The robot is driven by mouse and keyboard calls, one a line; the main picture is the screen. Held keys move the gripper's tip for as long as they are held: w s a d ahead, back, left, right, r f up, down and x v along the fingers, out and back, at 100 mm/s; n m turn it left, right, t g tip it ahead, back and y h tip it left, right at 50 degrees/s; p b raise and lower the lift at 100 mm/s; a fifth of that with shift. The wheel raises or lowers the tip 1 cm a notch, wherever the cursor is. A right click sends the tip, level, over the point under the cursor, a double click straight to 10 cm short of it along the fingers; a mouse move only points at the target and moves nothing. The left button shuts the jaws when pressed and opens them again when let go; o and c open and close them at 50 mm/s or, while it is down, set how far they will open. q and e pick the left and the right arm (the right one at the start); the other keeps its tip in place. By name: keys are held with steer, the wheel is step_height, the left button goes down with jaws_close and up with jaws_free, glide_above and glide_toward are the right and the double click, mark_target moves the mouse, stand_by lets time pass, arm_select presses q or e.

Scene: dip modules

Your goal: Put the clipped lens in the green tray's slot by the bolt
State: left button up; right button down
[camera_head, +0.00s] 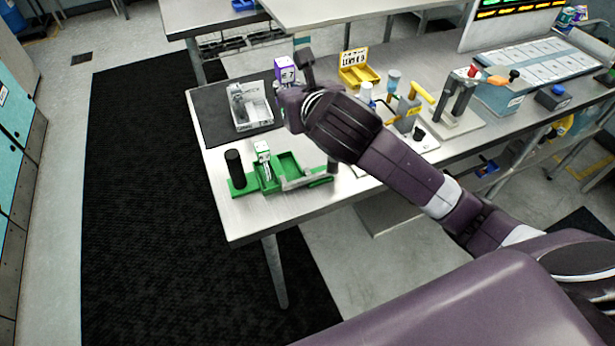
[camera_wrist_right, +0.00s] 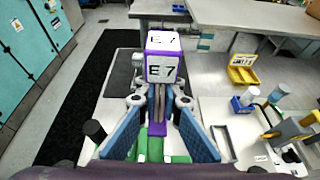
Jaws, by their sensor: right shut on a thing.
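My right gripper (camera_head: 291,90) is shut on a purple-and-white block marked E7 (camera_head: 286,68), held above the table. In the right wrist view the block (camera_wrist_right: 163,62) sits upright beyond the closing fingers (camera_wrist_right: 158,108), with a narrow stem between them. I cannot tell whether it is the clipped lens. The green tray (camera_head: 291,162) lies near the table's front left. A green-and-white piece (camera_head: 262,152) stands in its left part, and a grey bar lies across its right side. A black cylinder (camera_head: 234,168) stands at its left. I cannot make out the bolt. My left gripper is out of view.
A clear box (camera_head: 251,108) with a grey item stands on the dark mat behind the tray. A yellow bin (camera_head: 358,73), blue-capped bottles and a yellow-handled clamp (camera_head: 412,103) stand to the right. Free table lies in front of the green tray.

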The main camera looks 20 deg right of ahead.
steer(key=f, duration=1.9)
steer(key=shift+w+f, duration=0.15)
steer(key=shift+w, duration=0.1)
steer(key=shift+a+f, duration=0.1)
steer(key=shift+f, duration=0.15)
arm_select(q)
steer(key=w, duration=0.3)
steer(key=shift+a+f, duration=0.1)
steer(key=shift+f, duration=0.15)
arm_select(e)
steer(key=shift+f, duration=0.1)
steer(key=c, duration=2.5)
jaws_free()
steer(key=o, duration=0.4)
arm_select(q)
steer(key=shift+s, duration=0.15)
